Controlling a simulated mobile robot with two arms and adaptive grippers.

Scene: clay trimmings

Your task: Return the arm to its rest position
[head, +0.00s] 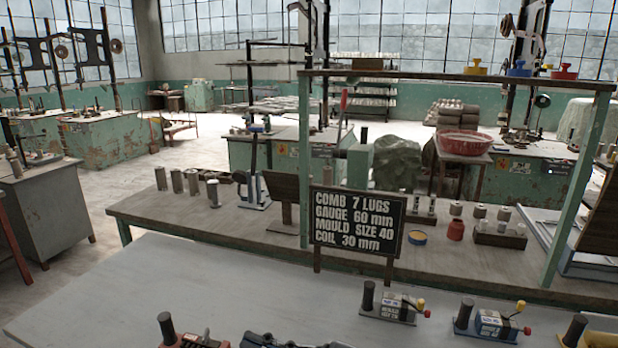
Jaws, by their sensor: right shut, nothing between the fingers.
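My right gripper (262,340) shows as a dark, jointed shape at the bottom edge of the head view, low over the front of the grey table (190,280). It is shut and empty. Most of it and its arm are cut off by the frame edge. My left gripper is not in view.
A red device (190,341) with a black handle stands left of my right gripper. Grey (390,304) and blue (488,321) devices stand to the right. Behind is a bench with a black sign (357,220) and metal cylinders. The table's left part is clear.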

